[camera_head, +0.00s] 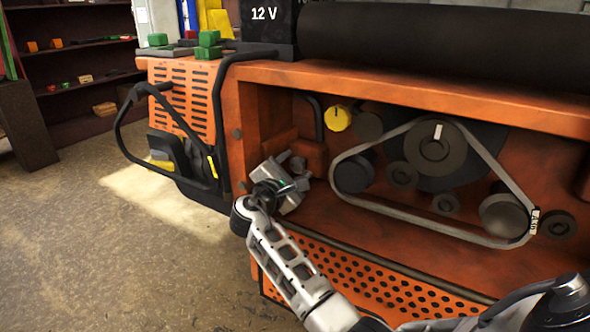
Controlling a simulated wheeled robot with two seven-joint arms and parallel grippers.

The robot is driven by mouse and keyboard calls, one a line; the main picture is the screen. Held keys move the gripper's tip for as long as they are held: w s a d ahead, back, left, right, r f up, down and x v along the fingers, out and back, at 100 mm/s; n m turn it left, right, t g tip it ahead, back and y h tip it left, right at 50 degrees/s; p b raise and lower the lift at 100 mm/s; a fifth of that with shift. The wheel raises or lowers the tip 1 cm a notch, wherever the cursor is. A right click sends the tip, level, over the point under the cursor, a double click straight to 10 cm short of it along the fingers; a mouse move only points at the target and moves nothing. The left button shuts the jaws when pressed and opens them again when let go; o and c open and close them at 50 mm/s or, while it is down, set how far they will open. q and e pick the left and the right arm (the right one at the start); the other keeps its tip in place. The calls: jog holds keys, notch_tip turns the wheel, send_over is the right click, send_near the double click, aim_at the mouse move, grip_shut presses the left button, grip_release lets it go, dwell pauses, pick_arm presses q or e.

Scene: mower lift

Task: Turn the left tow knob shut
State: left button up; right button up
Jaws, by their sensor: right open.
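A round yellow knob (338,118) with a small mark on its top edge sits on the back wall inside the orange mower's open bay. It is the only yellow knob I can make out in the bay, and I cannot tell how far it is turned. My right gripper (292,192) is at the left end of the bay, below and left of the yellow knob and apart from it. The gripper is open, and its fingers partly blend with grey parts behind. My left gripper is not in view.
A belt (400,209) runs around several dark pulleys right of the knob. The orange upper ledge (420,92) overhangs the bay, and a perforated panel (370,278) lies below. A black bar handle (124,140) juts out left. The floor (100,260) at left is clear.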

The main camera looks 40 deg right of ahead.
jog(key=shift+w+d, duration=0.15)
jog(key=shift+d, duration=0.2)
jog(key=c, duration=1)
jog(key=shift+o, duration=0.2)
